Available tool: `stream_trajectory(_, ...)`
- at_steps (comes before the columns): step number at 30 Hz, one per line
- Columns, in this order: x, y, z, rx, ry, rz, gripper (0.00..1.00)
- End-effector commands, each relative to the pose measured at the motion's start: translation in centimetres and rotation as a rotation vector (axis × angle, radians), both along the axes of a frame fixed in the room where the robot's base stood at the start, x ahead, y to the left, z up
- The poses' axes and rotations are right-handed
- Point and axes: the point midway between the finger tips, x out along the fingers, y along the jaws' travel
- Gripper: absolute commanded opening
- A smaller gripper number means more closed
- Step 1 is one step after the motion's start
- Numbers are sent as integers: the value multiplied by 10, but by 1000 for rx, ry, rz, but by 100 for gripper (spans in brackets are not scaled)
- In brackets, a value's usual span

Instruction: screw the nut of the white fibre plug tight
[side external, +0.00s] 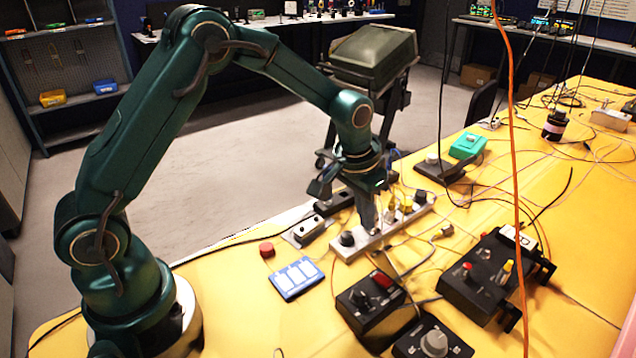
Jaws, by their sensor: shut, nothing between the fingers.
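My gripper (369,218) points down at a pale connector strip (374,243) on the yellow bench. Its fingers look shut, with nothing seen between them. The tips are over or just behind the strip, right of a black round knob (347,239); I cannot tell whether they touch it.
Black control boxes (480,278) stand at the front right. A blue-and-white card (297,278) and a red cap (267,249) lie left of the strip. An orange cable (513,150) hangs in the foreground. Thin loose cables cross the bench (575,235).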

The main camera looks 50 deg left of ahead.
Motion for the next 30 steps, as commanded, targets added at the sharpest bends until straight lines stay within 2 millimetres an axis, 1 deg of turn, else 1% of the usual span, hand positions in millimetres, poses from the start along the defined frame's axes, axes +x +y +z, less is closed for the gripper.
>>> stream_trajectory(10, 1, 3, 1, 0, -8, 1, 0)
stream_trajectory(20, -7, 3, 2, 0, -7, 0, 0)
stream_trajectory(23, -7, 3, 10, 0, -7, 0, 0)
stream_trajectory(30, -7, 3, 38, 0, -9, 0, 0)
